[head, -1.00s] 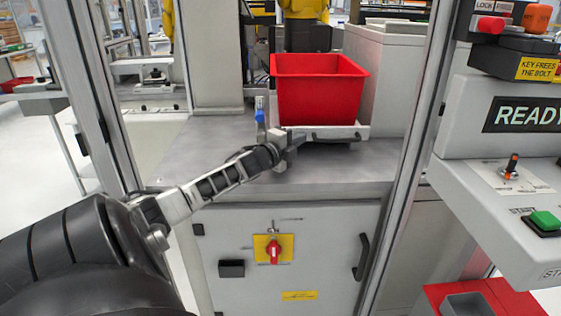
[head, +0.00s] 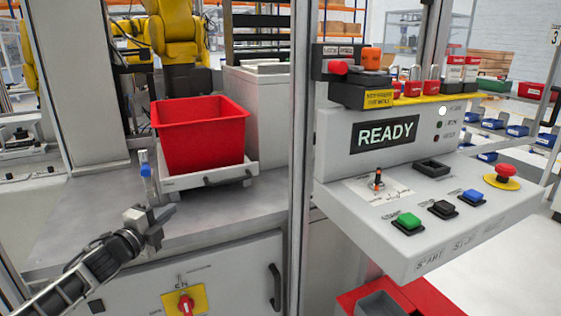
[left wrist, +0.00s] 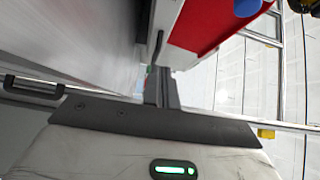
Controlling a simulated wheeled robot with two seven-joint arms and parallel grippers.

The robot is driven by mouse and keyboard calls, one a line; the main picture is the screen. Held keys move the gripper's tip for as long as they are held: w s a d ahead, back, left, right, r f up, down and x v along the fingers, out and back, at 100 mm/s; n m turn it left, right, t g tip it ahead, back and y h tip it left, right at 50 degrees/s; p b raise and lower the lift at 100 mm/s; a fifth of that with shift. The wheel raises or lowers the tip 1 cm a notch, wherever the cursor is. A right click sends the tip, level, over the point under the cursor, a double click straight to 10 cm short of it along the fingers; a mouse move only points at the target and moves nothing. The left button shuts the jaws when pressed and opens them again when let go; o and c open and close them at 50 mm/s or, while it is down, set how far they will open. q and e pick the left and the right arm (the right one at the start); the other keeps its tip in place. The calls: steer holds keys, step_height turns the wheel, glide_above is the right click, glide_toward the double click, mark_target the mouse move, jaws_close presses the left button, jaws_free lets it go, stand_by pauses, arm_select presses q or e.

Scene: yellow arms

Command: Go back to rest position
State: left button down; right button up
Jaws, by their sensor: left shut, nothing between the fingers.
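My left gripper (head: 158,219) is in the lower left of the head view, above the front of the grey cabinet top. Its fingers are shut with nothing between them. It is apart from the red bin (head: 200,135), which stands on a pale tray (head: 208,178) further back. The shut fingers also show in the left wrist view (left wrist: 161,85), with part of the red bin (left wrist: 205,25) at the upper right. My right gripper is not in view.
A metal post (head: 300,130) stands right of the cabinet. Beside it is a control panel (head: 375,131) reading READY, with a green button (head: 408,221) and a red emergency stop (head: 502,174). A blue-topped piece (head: 146,170) stands left of the tray. A red box (head: 385,300) is below the panel.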

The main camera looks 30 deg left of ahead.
arm_select(q)
steer(key=shift+f, duration=0.1)
steer(key=s+d+f+n+g+h, duration=0.1)
steer(key=s+d+f+n+g, duration=0.15)
steer(key=d+f, duration=0.55)
steer(key=s+d+f+n+g+h, duration=0.1)
steer(key=s+d+f+n, duration=0.25)
steer(key=d+f, duration=0.4)
steer(key=s+d+f+n+g+h, duration=0.1)
steer(key=s+d+n, duration=0.3)
steer(key=d, duration=0.9)
steer(key=s+d+f+n+g+h, duration=0.2)
steer(key=s+d, duration=0.3)
steer(key=d, duration=0.7)
steer(key=shift+s+d+f+n+g+h, duration=0.2)
steer(key=shift+d+n+g+h, duration=0.25)
steer(key=shift+n, duration=0.45)
